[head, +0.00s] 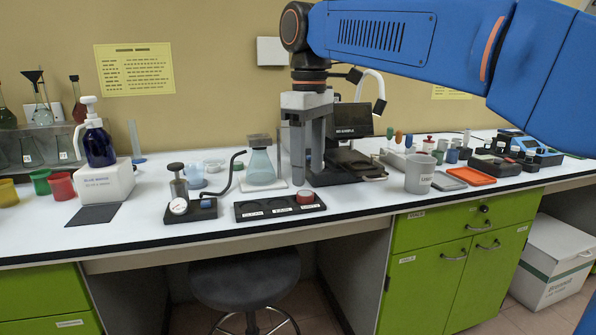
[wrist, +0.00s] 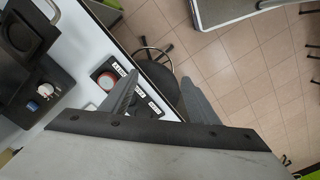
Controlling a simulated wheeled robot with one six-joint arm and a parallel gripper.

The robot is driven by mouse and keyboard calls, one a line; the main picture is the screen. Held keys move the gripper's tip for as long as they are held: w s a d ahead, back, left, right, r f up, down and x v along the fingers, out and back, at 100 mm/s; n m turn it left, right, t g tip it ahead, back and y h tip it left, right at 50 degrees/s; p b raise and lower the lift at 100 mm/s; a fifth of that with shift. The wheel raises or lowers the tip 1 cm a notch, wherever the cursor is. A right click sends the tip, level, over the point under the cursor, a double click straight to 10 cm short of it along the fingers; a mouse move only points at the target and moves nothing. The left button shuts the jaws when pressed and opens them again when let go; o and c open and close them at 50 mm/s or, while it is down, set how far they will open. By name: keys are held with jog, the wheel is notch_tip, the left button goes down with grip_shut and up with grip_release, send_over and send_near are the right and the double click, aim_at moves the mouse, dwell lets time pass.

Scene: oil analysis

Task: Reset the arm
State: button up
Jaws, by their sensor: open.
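My blue arm (head: 420,45) reaches in from the upper right of the head view. My grey gripper (head: 302,165) points down over the bench, in front of the dark instrument with a screen (head: 354,119). It holds nothing, and its two fingers (wrist: 157,88) stand apart in the wrist view. Below it, near the bench's front edge, is a black tray with labelled places (head: 266,211) and a red-topped round item (head: 305,198) at its right end. The gripper hides part of the instrument. I cannot tell the exact gap between the fingertips and the bench.
A conical flask (head: 261,164) on a stand is left of the gripper, with a hand pump and gauge (head: 179,190) beside it. A grey cup (head: 419,174) and orange tray (head: 471,175) are to the right. A stool (head: 246,278) stands below the bench edge.

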jog(key=s+d+f+m+t, duration=0.1)
jog(key=s+d+f+m, duration=0.3)
jog(key=d, duration=0.5)
jog(key=s+d+f+m+t, duration=0.1)
jog(key=s+d+f+m, duration=0.1)
jog(key=s+d+f, duration=0.4)
jog(key=s+d+f+m+t, duration=0.1)
jog(key=s+d+f+m, duration=0.1)
jog(key=f, duration=0.4)
jog(key=s+d+f+m+t, duration=0.1)
jog(key=s+d+f+m, duration=0.1)
jog(key=s+d+f, duration=0.3)
jog(key=s+d+f+m, duration=0.2)
jog(key=s+d+f, duration=0.1)
jog(key=d+f, duration=0.2)
notch_tip(320, 180, down, 2)
jog(key=shift+s+t, duration=0.15)
jog(key=shift+t, duration=0.25)
